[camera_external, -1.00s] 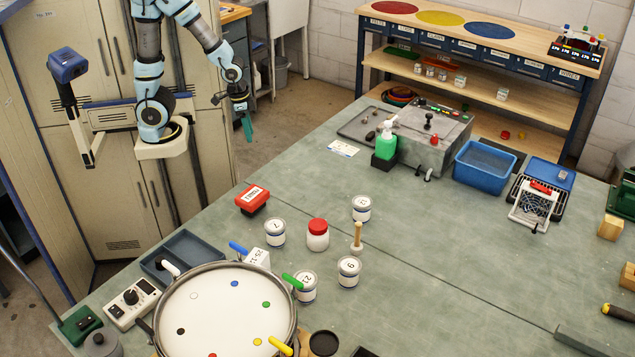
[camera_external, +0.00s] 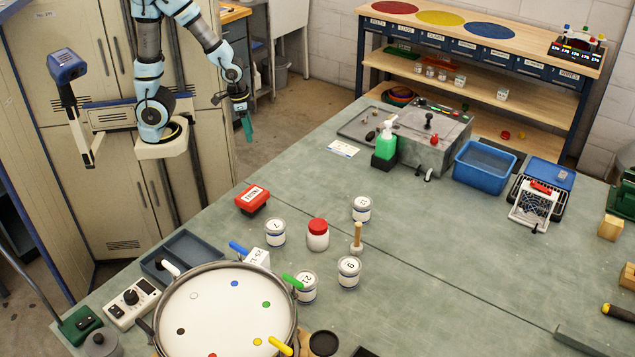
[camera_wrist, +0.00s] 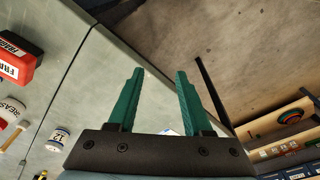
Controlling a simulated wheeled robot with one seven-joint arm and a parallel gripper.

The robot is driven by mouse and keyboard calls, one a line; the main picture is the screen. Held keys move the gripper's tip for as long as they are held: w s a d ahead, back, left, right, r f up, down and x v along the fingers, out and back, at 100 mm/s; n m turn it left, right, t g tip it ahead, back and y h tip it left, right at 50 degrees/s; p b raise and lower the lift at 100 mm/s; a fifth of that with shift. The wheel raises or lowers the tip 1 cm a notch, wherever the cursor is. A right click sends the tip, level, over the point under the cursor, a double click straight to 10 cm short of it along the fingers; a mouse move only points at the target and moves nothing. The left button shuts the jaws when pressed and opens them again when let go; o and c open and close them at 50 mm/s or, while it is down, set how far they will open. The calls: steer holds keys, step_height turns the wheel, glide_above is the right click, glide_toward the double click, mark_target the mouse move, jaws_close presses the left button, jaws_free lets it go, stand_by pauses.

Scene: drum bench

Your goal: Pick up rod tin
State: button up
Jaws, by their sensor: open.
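My gripper (camera_external: 247,128) hangs over the floor beyond the bench's far left edge, pointing down. In the wrist view its two green fingers (camera_wrist: 160,75) stand apart with nothing between them. I cannot read any label as the rod tin. Several small tins stand on the rack's middle shelf, among them a pale tin (camera_external: 460,80) and another pale tin (camera_external: 502,94). Several white numbered cans stand on the bench, including one at the upper right of the group (camera_external: 362,208) and one near the red box (camera_external: 275,232). All are well away from my gripper.
On the bench (camera_external: 450,250) are a red box (camera_external: 252,199), a red-lidded jar (camera_external: 317,234), a large round drum (camera_external: 220,310), a green bottle (camera_external: 385,145), a grey machine (camera_external: 435,140) and a blue bin (camera_external: 484,165).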

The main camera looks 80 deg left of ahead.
steer(key=o, duration=0.8)
step_height(320, 180, up, 2)
steer(key=m+t+p, duration=0.3)
steer(key=m+p, duration=0.2)
steer(key=m, duration=3)
glide_above(275, 224)
steer(key=s+a, duration=0.2)
steer(key=shift+s+d, duration=0.15)
steer(key=shift+d, duration=0.1)
steer(key=shift+m, duration=0.5)
steer(key=f, duration=0.1)
steer(key=w+f, duration=0.1)
steer(key=f, duration=0.1)
steer(key=d+f, duration=0.1)
steer(key=shift+w+d+f, duration=0.1)
steer(key=shift+w+f, duration=0.1)
steer(key=shift+f, duration=0.1)
steer(key=shift+d+p+x, duration=0.15)
steer(key=shift+p+x, duration=0.25)
steer(key=shift+x, duration=1.05)
steer(key=shift+d+p+x, duration=0.1)
steer(key=shift+p+x, duration=0.25)
steer(key=shift+x, duration=1.15)
